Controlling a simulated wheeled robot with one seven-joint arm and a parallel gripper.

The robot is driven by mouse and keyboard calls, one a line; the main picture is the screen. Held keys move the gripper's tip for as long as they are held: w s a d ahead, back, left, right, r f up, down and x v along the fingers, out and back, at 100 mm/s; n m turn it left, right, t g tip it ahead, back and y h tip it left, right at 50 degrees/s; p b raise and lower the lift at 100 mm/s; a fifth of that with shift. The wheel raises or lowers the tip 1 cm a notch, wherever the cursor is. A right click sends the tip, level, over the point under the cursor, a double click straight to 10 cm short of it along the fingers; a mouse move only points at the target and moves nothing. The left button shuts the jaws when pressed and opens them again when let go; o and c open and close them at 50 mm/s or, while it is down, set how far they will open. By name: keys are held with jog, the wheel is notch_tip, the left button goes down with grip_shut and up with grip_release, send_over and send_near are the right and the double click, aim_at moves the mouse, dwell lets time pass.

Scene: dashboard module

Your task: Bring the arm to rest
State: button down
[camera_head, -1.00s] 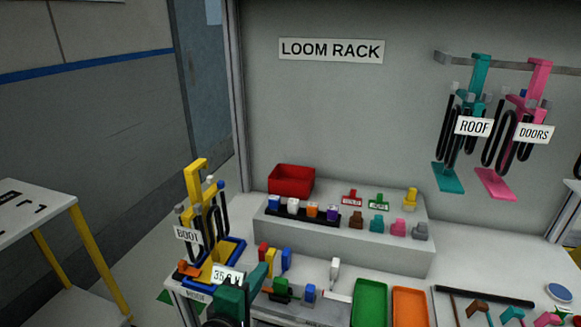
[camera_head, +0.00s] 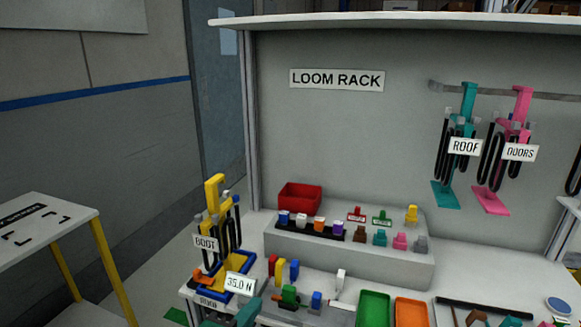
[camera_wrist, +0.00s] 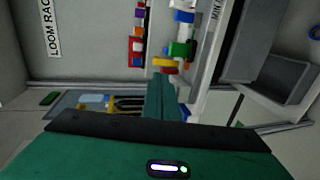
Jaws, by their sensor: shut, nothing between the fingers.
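My gripper is shut and empty. In the wrist view its green fingers (camera_wrist: 162,97) are together and point toward the workbench. In the head view only a small green part of my arm (camera_head: 230,316) shows at the bottom edge, below the BOOT stand (camera_head: 214,190) and the 35.0 N label (camera_head: 240,284). The rest of the arm is out of frame there.
A stepped grey block (camera_head: 340,258) bears a red bin (camera_head: 300,197) and several coloured connectors. Green (camera_head: 373,310) and orange (camera_head: 410,312) trays lie in front. ROOF (camera_head: 465,147) and DOORS (camera_head: 519,152) looms hang at right. A side table (camera_head: 70,215) stands left.

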jog(key=w+d+m+g+h, duration=0.1)
jog(key=w+d+g, duration=0.1)
jog(key=d, duration=0.3)
jog(key=w+d+m+g+h, duration=0.1)
jog(key=w+d+m+g, duration=0.1)
jog(key=d, duration=0.3)
jog(key=w+d+m+g+h, duration=0.1)
jog(key=w+d+m, duration=0.1)
jog(key=d, duration=0.4)
jog(key=shift+w+f+g, duration=0.25)
jog(key=shift+w+g, duration=0.15)
jog(key=shift+w, duration=0.35)
jog(key=d+m+g, duration=0.5)
jog(key=d, duration=1)
jog(key=s+d+r+m+g+y, duration=0.2)
jog(key=s+d+m+g+y, duration=0.25)
jog(key=s+d, duration=0.65)
jog(key=s+d+r+m+y, duration=0.1)
jog(key=s+d+m+y, duration=0.1)
jog(key=s, duration=0.3)
jog(key=s+d+r+m+t+y, duration=0.1)
jog(key=s+d+r+m+y, duration=0.1)
jog(key=s+d+m, duration=0.1)
jog(key=s+d, duration=0.1)
jog(key=s, duration=0.1)
jog(key=shift+s+r+m, duration=0.2)
jog(key=shift+s+m, duration=0.1)
jog(key=shift+m, duration=0.05)
jog(key=shift+d, duration=0.1)
